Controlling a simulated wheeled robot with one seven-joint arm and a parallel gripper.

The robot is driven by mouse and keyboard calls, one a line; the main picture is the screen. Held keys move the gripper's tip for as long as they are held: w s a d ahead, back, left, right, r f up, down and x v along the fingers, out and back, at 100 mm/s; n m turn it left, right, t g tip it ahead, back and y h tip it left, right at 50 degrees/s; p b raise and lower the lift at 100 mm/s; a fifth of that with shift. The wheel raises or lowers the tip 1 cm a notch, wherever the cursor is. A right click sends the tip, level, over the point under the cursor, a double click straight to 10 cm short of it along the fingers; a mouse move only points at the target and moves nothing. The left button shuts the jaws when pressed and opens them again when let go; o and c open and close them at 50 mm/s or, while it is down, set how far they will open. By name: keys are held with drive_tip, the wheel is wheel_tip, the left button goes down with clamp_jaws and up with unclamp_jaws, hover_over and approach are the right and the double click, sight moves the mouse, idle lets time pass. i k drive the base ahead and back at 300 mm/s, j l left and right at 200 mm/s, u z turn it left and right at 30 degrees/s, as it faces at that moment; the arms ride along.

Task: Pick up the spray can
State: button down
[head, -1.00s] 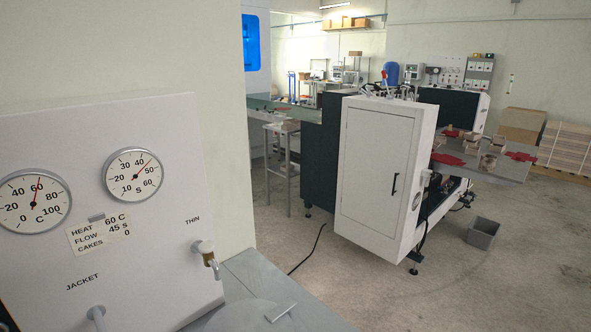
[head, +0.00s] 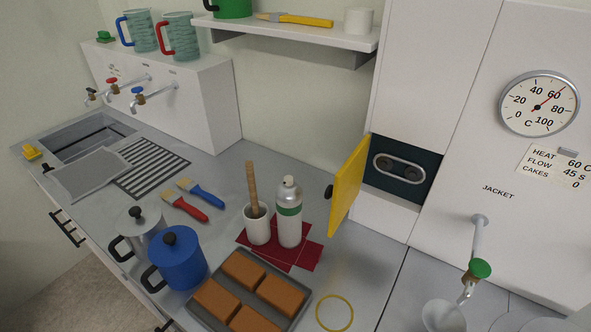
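The spray can (head: 289,218) stands upright on the grey counter in the head view. It is a pale bottle with a green band and a grey-and-white top. Its base is on or right at a dark red sheet (head: 306,252). A white cup (head: 257,228) with a wooden handle standing in it is close at its left. My gripper is not in view.
A tray (head: 205,317) of brown blocks lies in front of the can. A blue pot (head: 178,260) stands front left, with brushes (head: 202,192) behind. An open yellow door (head: 349,187) juts out right of the can. A shelf (head: 290,33) overhangs the back.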

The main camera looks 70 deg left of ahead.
sight(289, 201)
drive_tip(key=u, duration=1.35)
